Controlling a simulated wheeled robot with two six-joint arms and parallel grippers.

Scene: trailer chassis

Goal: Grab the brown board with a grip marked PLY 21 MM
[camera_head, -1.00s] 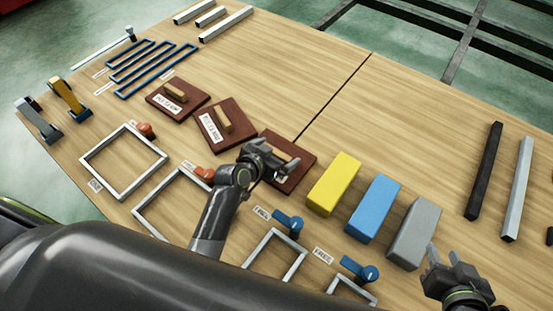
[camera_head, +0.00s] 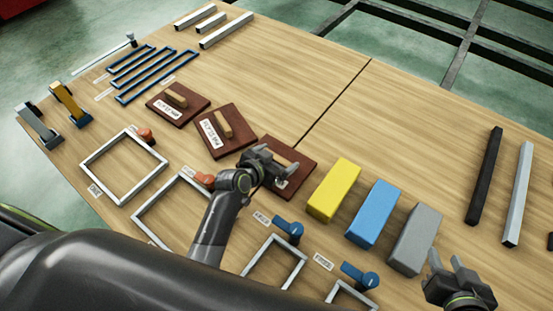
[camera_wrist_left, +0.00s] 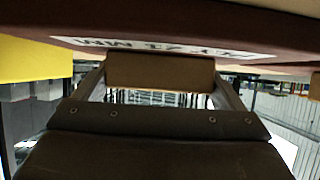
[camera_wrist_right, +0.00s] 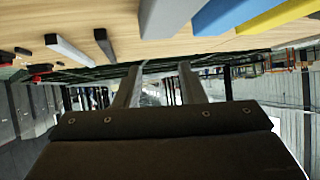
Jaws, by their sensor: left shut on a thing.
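Three brown boards with wooden grips and white labels lie on the table. The board at the right of the row (camera_head: 304,155) is partly hidden by my left gripper (camera_head: 283,169). In the left wrist view its underlying face and label (camera_wrist_left: 150,46) show upside down, and the label seems to read PLY 21 MM. My left gripper (camera_wrist_left: 160,72) is shut on this board's tan grip (camera_wrist_left: 160,72). The middle board (camera_head: 238,120) and the far board (camera_head: 190,112) lie apart from it. My right gripper (camera_head: 449,268) is open and empty above the table's near edge.
Yellow (camera_head: 336,188), blue (camera_head: 372,211) and grey (camera_head: 415,240) blocks stand just right of the held board. Metal frames (camera_head: 165,205) and blue clamps (camera_head: 290,229) lie nearer.

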